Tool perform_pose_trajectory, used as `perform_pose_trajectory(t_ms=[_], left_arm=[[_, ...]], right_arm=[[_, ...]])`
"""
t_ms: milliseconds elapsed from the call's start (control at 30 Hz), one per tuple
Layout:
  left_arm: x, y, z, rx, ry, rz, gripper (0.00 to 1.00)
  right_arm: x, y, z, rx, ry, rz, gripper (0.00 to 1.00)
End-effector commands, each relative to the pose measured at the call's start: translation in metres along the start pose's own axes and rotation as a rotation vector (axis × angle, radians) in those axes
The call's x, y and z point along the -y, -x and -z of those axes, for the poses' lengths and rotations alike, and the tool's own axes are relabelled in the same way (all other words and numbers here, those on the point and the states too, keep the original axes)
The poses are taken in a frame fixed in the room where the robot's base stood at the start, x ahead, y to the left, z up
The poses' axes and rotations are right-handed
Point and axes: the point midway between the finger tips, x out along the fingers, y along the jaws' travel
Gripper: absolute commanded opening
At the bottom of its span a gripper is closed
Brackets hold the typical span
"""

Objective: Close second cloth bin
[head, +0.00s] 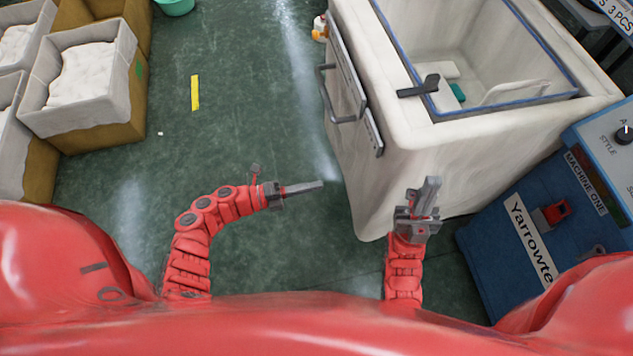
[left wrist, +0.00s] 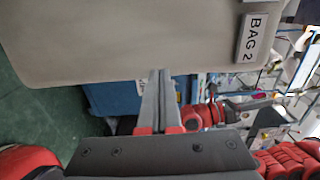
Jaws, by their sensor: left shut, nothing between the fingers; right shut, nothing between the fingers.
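The large off-white cloth bin (head: 450,160) stands at the right of centre in the head view, its top open inside a blue rim (head: 400,45). My right gripper (head: 431,184), shut and empty, overlaps the bin's near side; contact is unclear.
A blue Yarrowtech machine (head: 525,240) stands close to the bin's right. White-lined boxes (head: 85,95) holding white material stand at the upper left. The green floor (head: 240,120) between is mostly clear, with a yellow strip (head: 195,93) and a green bowl (head: 175,6).

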Motion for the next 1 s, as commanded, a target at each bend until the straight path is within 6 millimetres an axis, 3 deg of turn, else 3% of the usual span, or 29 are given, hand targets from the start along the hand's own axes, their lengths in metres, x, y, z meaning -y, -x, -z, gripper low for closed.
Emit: perform_pose_trajectory(t_ms=[300,500,700,1000], left_arm=[[0.005,-0.070,0.002,-0.005,0.002,0.009,0.00],[0.004,-0.099,0.001,-0.002,0.003,0.006,0.00],[0.002,-0.111,0.002,-0.002,0.002,0.005,0.00],[0.002,-0.111,0.002,-0.002,0.002,0.005,0.00]], right_arm=[[-0.001,-0.017,0.003,0.000,0.000,0.000,0.00],[-0.001,-0.023,0.004,0.000,0.000,0.000,0.00],[-0.001,-0.025,0.004,0.000,0.000,0.000,0.00],[-0.001,-0.025,0.004,0.000,0.000,0.000,0.00]])
